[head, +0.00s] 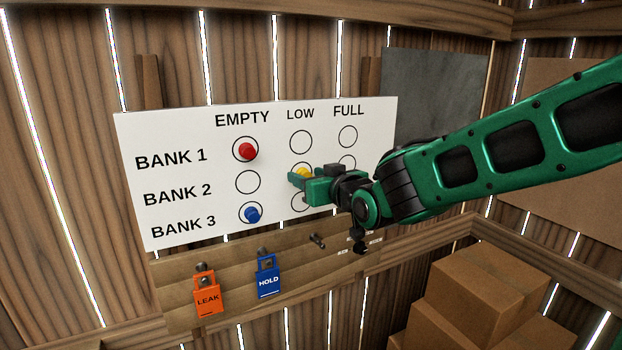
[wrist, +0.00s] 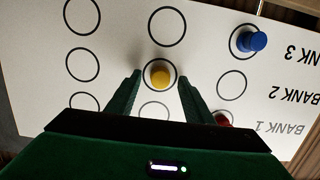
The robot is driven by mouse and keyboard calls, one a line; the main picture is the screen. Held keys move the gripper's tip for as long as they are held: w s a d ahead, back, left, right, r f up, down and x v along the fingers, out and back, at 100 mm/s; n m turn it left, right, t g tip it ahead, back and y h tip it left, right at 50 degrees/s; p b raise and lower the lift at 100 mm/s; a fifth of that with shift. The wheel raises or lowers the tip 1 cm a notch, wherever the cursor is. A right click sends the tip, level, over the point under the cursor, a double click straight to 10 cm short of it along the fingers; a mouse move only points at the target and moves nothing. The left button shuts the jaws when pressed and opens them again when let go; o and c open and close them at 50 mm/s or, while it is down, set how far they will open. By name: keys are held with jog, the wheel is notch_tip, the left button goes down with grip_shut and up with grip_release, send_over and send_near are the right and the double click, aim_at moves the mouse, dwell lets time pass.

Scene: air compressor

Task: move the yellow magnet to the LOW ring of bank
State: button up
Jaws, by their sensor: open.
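The yellow magnet (head: 303,172) sits in the LOW ring of the BANK 2 row on the white board (head: 200,127). In the wrist view, which shows the board upside down, the yellow magnet (wrist: 160,73) lies inside its ring. My gripper (head: 297,180) is at the board, partly covering the LOW column. In the wrist view the fingers of my gripper (wrist: 160,82) are open, one on each side of the magnet, with gaps showing. The LOW ring of BANK 1 (head: 301,130) is empty. The LOW ring of BANK 3 is partly hidden by my gripper, but is empty in the wrist view (wrist: 167,8).
A red magnet (head: 246,150) is in BANK 1 EMPTY and a blue magnet (head: 252,214) in BANK 3 EMPTY. Below the board hang an orange LEAK tag (head: 207,301) and a blue HOLD tag (head: 268,283). Cardboard boxes (head: 480,290) stand at lower right.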

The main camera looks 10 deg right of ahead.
jog(key=v, duration=1)
jog(key=s+d+f+m+g+h, duration=0.2)
jog(key=s+d+f+g+h, duration=0.15)
jog(key=d+f, duration=0.4)
jog(key=s+d+f+m+g+h, duration=0.25)
jog(key=s+d+f, duration=0.2)
jog(key=d, duration=0.55)
jog(key=s+d+f+m+g, duration=0.1)
jog(key=s+d+f+g, duration=0.1)
jog(key=s, duration=0.5)
jog(key=s+d+f+m+g+y, duration=0.1)
jog(key=s+d+f+m+g, duration=0.1)
jog(key=s, duration=0.6)
jog(key=s+d+f+m+g, duration=0.2)
jog(key=s+d+f+g, duration=0.1)
jog(key=s+g, duration=0.2)
jog(key=shift+s+d+g+y, duration=0.3)
jog(key=shift+s+y, duration=0.1)
jog(key=shift+s, duration=0.75)
jog(key=shift+f, duration=0.1)
jog(key=shift+w+f, duration=0.25)
jog(key=shift+w, duration=0.4)
